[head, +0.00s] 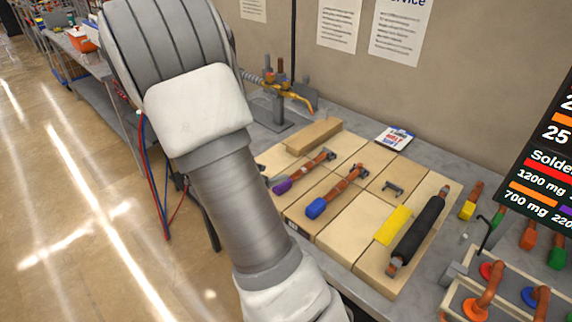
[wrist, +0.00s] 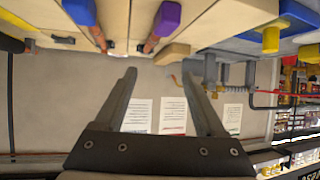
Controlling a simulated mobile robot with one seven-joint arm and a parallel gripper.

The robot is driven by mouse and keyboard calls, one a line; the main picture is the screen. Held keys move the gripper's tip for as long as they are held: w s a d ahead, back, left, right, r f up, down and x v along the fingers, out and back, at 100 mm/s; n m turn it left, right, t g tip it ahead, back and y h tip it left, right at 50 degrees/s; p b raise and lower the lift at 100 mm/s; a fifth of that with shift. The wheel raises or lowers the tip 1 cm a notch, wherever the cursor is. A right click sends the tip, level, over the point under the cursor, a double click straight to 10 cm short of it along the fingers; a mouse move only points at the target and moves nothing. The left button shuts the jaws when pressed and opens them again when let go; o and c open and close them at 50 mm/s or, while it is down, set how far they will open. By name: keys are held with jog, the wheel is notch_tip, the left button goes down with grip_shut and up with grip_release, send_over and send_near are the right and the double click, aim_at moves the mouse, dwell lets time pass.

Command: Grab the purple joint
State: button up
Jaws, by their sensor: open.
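The purple joint (head: 283,186) is a purple end on a copper pipe piece, lying on the light wooden board (head: 340,235) in the head view. In the wrist view the purple joint (wrist: 167,18) is near the top edge, its copper pipe running down and left from it. My gripper (wrist: 159,74) is open with nothing between its fingers. In the wrist view the purple joint is above the gap between the fingertips, apart from them. My gripper's fingers do not show in the head view; my arm covers the left-middle there.
A similar copper piece with a blue end (head: 316,208) lies beside it, also in the wrist view (wrist: 80,12). A yellow block (head: 393,226) and a black-sleeved pipe (head: 419,232) lie to the right. A wooden block (head: 314,135) and a torch stand (head: 277,105) are behind.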

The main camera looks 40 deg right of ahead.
send_near(304, 166)
jog(key=x, duration=0.3)
jog(key=shift+w+f+b, duration=0.1)
jog(key=shift+w+b, duration=0.1)
jog(key=shift+b, duration=0.15)
jog(key=shift+s+x, duration=0.15)
jog(key=shift+x, duration=1.15)
jog(key=shift+s+x, duration=0.1)
jog(key=shift+x, duration=1.2)
jog(key=shift+d, duration=0.1)
grip_shut()
jog(key=shift+w, duration=0.1)
